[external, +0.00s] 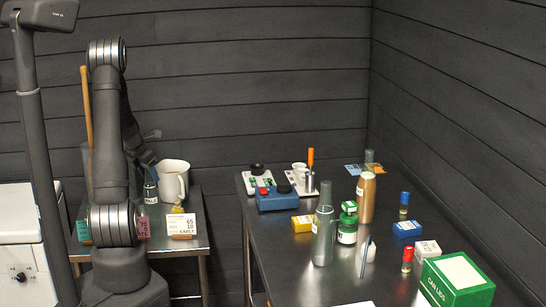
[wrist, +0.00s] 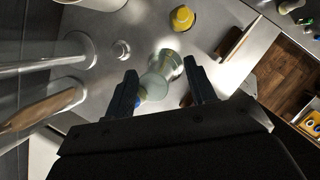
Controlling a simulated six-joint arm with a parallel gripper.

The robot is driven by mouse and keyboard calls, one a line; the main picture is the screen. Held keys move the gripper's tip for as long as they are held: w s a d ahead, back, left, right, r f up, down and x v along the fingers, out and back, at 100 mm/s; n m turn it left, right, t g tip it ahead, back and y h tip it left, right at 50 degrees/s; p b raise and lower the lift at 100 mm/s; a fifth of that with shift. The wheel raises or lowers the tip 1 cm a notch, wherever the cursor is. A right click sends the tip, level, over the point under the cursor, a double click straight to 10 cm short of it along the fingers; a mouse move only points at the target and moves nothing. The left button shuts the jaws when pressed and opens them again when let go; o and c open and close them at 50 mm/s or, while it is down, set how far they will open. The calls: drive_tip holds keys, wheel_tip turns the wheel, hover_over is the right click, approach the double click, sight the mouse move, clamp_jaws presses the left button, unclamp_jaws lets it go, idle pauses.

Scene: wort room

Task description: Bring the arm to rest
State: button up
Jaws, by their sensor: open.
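My arm stands at the left in the external view, bent over the small side table (external: 200,240). My gripper (wrist: 160,72) is open in the wrist view, with its two dark fingers apart. It also shows partly in the external view (external: 148,163), just above a small bottle (external: 151,192). A clear greenish glass vessel (wrist: 166,66) shows between and beyond the fingertips in the wrist view. I cannot tell how far below the fingers it is, and no contact shows. Part of my gripper is hidden behind my own arm in the external view.
A white mug (external: 174,180) and a sign card (external: 181,224) stand close right of my gripper. A wooden-handled tool (external: 87,125) rises behind my arm. The larger dark table (external: 300,255) at right holds bottles, a green box (external: 455,283) and a switch box (external: 277,200).

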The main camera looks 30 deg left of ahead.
drive_tip(key=v, duration=1.1)
drive_tip(key=x, duration=1.1)
drive_tip(key=shift+w, duration=0.2)
wheel_tip(320, 180, up, 4)
drive_tip(key=shift+f, duration=0.1)
drive_tip(key=w+d+r, duration=0.1)
drive_tip(key=d+r, duration=0.6)
drive_tip(key=d, duration=0.4)
wheel_tip(320, 180, up, 20)
drive_tip(key=w+d+m+h, duration=0.1)
drive_tip(key=w+d+m, duration=0.1)
drive_tip(key=w+d, duration=0.2)
drive_tip(key=w+d+m, duration=0.2)
drive_tip(key=w+d, duration=0.2)
drive_tip(key=d, duration=0.7)
drive_tip(key=shift+d+r+h, duration=0.15)
drive_tip(key=shift+d+h, duration=0.15)
drive_tip(key=shift+h, duration=0.1)
